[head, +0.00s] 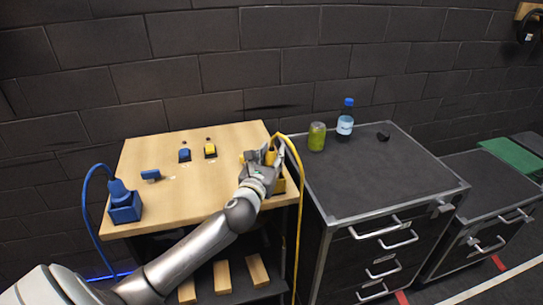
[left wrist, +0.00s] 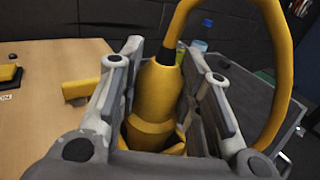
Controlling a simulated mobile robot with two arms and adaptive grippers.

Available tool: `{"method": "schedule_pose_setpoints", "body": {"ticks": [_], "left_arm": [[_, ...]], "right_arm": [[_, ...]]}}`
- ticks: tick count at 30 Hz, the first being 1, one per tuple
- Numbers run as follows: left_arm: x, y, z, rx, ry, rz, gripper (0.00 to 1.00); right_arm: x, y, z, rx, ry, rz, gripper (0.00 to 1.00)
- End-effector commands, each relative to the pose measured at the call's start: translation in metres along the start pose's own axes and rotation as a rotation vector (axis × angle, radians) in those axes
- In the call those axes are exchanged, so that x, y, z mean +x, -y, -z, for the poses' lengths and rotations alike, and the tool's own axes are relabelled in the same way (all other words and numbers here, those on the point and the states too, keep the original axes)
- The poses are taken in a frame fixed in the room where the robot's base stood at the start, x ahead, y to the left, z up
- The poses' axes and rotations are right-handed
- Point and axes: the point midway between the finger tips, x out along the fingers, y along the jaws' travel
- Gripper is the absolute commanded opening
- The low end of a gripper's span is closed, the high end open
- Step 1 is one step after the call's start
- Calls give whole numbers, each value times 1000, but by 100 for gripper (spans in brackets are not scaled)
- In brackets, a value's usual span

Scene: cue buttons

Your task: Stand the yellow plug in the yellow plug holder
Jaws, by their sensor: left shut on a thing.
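The yellow plug (left wrist: 155,98) is between the fingers of my left gripper (left wrist: 160,88), its cable end up and its lower end hidden. In the head view, my left gripper (head: 268,158) is at the right end of the wooden table, shut on the plug (head: 271,157). The yellow plug holder (head: 280,186) is directly beneath the gripper, mostly hidden behind it. I cannot tell whether the plug's lower end is inside the holder. The yellow cable (head: 299,190) arches up from the plug and hangs down past the table's right edge. My right gripper is not in view.
The blue plug (head: 119,192) stands in its blue holder (head: 125,209) at the left. A blue button (head: 184,155), a yellow button (head: 210,151) and a blue block (head: 150,175) are on the table. A can (head: 317,136) and bottle (head: 345,122) stand on the cabinet (head: 385,175).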

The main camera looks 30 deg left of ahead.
Motion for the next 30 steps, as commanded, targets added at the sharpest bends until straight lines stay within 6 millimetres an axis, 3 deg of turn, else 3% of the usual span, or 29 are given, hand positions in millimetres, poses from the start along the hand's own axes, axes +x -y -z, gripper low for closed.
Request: {"method": "schedule_pose_setpoints", "body": {"ticks": [23,24,30], "left_arm": [[0,0,11,0,-1,0,0],[0,0,12,0,-1,0,34],[0,0,12,0,-1,0,58]], "right_arm": [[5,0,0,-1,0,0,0],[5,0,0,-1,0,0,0],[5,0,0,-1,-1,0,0]]}}
